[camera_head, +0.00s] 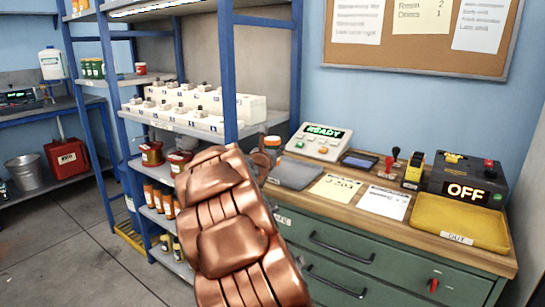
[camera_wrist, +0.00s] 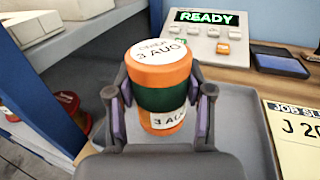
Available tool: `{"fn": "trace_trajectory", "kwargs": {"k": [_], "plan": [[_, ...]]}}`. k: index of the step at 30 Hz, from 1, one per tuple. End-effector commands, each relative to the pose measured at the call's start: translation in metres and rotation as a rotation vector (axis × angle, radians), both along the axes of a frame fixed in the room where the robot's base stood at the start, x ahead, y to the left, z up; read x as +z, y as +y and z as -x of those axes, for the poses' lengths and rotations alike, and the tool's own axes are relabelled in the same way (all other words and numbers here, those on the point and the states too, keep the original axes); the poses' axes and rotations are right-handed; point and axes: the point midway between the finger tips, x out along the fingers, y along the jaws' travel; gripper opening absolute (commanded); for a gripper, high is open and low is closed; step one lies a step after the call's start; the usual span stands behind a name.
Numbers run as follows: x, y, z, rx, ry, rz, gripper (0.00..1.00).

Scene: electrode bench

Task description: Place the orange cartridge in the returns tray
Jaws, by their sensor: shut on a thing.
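The orange cartridge (camera_wrist: 158,68) has a dark green band and a white top label reading "3 AUG". My gripper (camera_wrist: 158,98) is shut on its sides and holds it upright. In the head view the cartridge (camera_head: 271,143) shows small beyond my arm, at the left end of the bench. A grey tray (camera_head: 298,175) lies on the bench there; in the wrist view it (camera_wrist: 235,125) spreads below and behind the cartridge. A label at the bench's front edge is partly hidden by my arm. I can read no "returns" label. A yellow tray (camera_head: 460,222) marked "OUT" is at the right end.
A console (camera_head: 318,142) reading "READY" stands behind the grey tray. Paper sheets (camera_head: 335,187) lie to its right. A black box (camera_head: 467,180) reading "OFF" stands behind the yellow tray. Blue-framed shelving (camera_head: 232,70) rises close on the left, with more orange containers (camera_head: 158,197) low down.

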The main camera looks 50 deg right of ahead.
Motion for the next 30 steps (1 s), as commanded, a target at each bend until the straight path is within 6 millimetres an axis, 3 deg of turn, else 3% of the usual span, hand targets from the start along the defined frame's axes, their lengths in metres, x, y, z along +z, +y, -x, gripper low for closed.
{"fn": "trace_trajectory", "kwargs": {"k": [7,15,29,30], "plan": [[0.0,-0.007,-0.006,0.001,-0.004,0.002,0.09],[-0.033,-0.006,-0.005,0.001,-0.001,0.003,0.09],[-0.038,-0.006,-0.005,0.001,-0.003,0.004,0.09],[-0.037,-0.006,-0.005,0.001,-0.002,0.003,0.56]]}}
